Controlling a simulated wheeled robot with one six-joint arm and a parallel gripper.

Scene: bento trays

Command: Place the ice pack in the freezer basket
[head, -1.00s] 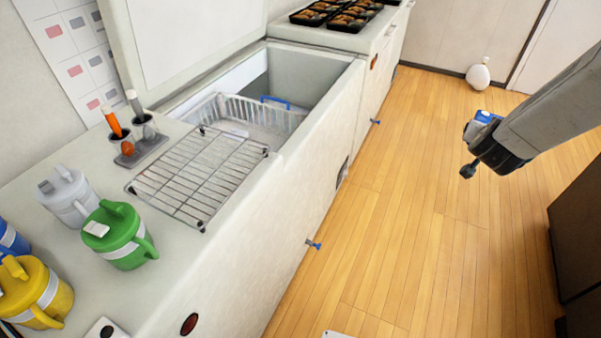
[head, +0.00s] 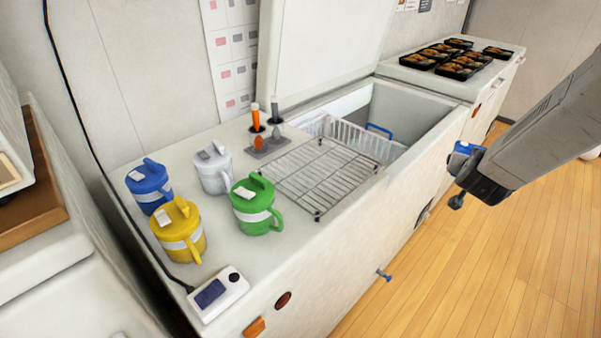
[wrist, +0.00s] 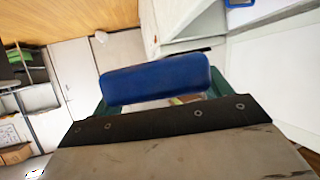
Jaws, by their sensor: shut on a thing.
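The blue ice pack (head: 463,147) is at the end of my arm, on the right of the head view. My gripper (head: 470,160) is shut on it, above the floor to the right of the freezer. The blue pack (wrist: 155,79) fills the middle of the wrist view, between green parts. The white freezer basket (head: 358,140) sits inside the open chest freezer, left of my gripper. A blue handle (head: 379,130) shows at its far side. A wire rack (head: 320,178) beside it hides part of its near side.
The raised lid (head: 320,50) stands behind the freezer (head: 425,165). Green (head: 255,205), yellow (head: 178,230), blue (head: 150,187) and white (head: 213,168) jugs stand on the left worktop. Bento trays (head: 458,62) lie on the far right unit. The wooden floor (head: 490,265) is clear.

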